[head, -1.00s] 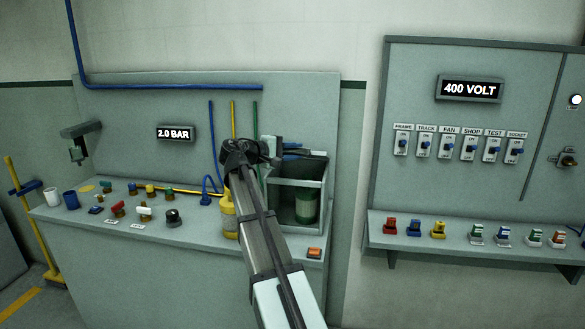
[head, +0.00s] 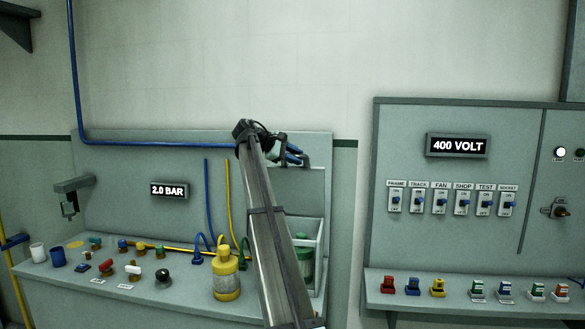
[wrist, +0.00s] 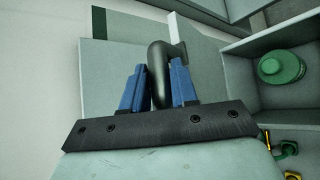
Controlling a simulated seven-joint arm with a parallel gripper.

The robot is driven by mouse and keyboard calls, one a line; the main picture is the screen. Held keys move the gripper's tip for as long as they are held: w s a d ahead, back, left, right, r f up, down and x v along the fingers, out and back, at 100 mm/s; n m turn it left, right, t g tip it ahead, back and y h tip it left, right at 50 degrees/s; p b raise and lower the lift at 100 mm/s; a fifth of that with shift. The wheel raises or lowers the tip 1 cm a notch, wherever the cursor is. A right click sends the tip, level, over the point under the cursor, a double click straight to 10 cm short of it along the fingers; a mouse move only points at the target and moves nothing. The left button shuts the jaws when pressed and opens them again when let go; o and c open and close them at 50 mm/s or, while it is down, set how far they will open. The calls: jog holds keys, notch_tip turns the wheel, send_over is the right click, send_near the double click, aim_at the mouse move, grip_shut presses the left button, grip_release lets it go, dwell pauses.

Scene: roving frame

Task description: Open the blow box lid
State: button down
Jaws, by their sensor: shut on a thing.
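The blow box (head: 318,245) is a grey open-fronted box at the right end of the bench, partly hidden behind my arm. Its lid (head: 303,190) stands raised as a grey panel above and behind the box. My gripper (head: 296,155) is at the lid's upper edge, with its blue fingers shut on the dark lid handle (head: 307,160). In the wrist view the blue fingers (wrist: 155,85) lie on both sides of the curved black handle (wrist: 158,65), against the grey lid (wrist: 105,65). A green container (head: 304,262) is inside the box; its top shows in the wrist view (wrist: 281,67).
A yellow bottle (head: 227,272) stands on the bench left of my arm. Several valves, cups and knobs line the bench further left. A switch panel (head: 470,150) with a shelf of coloured connectors (head: 413,286) is to the right. The wall above is clear.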

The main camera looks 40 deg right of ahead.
jog(key=shift+w+d+r, duration=0.25)
jog(key=shift+w+d, duration=0.3)
jog(key=shift+d, duration=0.15)
jog(key=shift+w+d+n+y, duration=0.4)
jog(key=shift+w+d, duration=0.1)
jog(key=shift+d, duration=0.25)
jog(key=shift+s+g, duration=0.1)
jog(key=shift+g, duration=0.2)
jog(key=c, duration=1.3)
grip_release()
jog(key=shift+d+f, duration=0.1)
jog(key=o, duration=0.3)
jog(key=shift+r, duration=0.2)
jog(key=v, duration=1.4)
